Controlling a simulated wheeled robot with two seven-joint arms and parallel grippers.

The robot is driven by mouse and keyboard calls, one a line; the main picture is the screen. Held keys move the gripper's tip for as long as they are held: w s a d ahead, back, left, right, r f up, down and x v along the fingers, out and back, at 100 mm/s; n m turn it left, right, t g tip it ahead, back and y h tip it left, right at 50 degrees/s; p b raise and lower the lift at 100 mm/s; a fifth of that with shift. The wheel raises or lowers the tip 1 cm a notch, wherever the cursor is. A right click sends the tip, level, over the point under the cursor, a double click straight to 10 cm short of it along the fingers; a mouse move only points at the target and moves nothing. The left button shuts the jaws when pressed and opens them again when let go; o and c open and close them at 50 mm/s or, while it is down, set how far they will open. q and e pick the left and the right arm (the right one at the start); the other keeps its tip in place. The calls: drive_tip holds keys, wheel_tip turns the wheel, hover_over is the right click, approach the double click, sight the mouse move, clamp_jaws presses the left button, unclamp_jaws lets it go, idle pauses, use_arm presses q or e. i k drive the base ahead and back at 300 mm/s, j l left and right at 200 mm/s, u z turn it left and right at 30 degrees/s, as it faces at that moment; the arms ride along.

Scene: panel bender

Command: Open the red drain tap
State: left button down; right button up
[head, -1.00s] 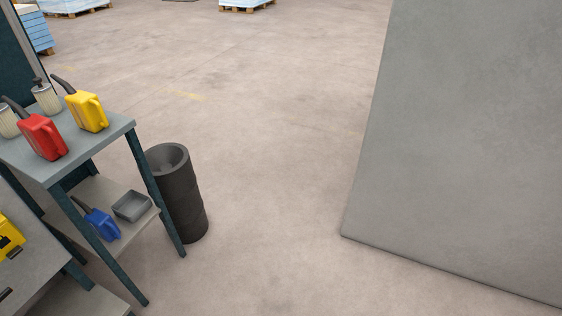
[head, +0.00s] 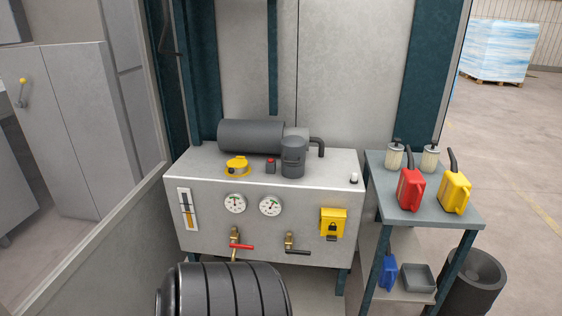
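The red drain tap (head: 242,246) is on the front of the grey hydraulic tank (head: 285,230), low and left of centre, below the left round gauge. It has a brass body, and its red lever lies roughly level, pointing right. A similar tap with a black lever (head: 298,251) sits to its right, its lever also roughly level. Neither of my grippers shows in the head view.
The tank front also bears two gauges (head: 235,203), a level glass (head: 186,208) and a yellow lock box (head: 333,222). A shelf table (head: 450,217) with red and yellow cans stands right.

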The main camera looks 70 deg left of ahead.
sight(233, 245)
drive_tip(key=u, duration=2.25)
drive_tip(key=i+l, duration=0.55)
drive_tip(key=i+l+u, duration=0.3)
drive_tip(key=u, duration=0.2)
drive_tip(key=i+l+u, duration=0.25)
drive_tip(key=l+u, duration=0.25)
